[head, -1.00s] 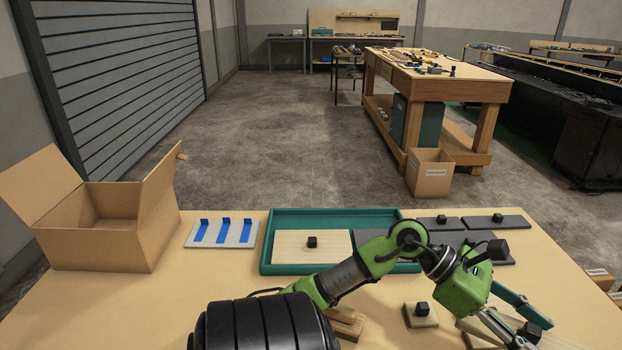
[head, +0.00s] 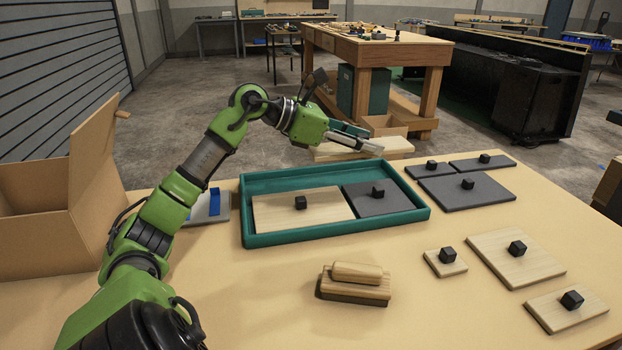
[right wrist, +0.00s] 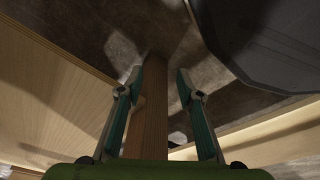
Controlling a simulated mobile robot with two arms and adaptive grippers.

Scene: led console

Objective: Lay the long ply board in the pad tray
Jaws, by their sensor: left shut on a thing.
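The teal pad tray (head: 335,231) lies on the table. A pale ply board with a black knob (head: 301,203) fills its front left, and a dark grey board with a knob (head: 378,195) its front right. A bare strip runs along the tray's back. My left gripper (head: 368,142) is shut and holds a long pale ply board (head: 335,153), which appears raised beyond the tray's back right. The fingers hide the grip point and its knob. My right gripper (right wrist: 162,75) shows only in the right wrist view, open, with nothing visibly held between its fingers.
Dark boards (head: 467,193) and pale boards (head: 515,258) with knobs lie at the right. A wooden block with a handle (head: 355,282) is in front of the tray. An open carton (head: 95,185) stands at the left, beside a blue-marked plate (head: 207,208).

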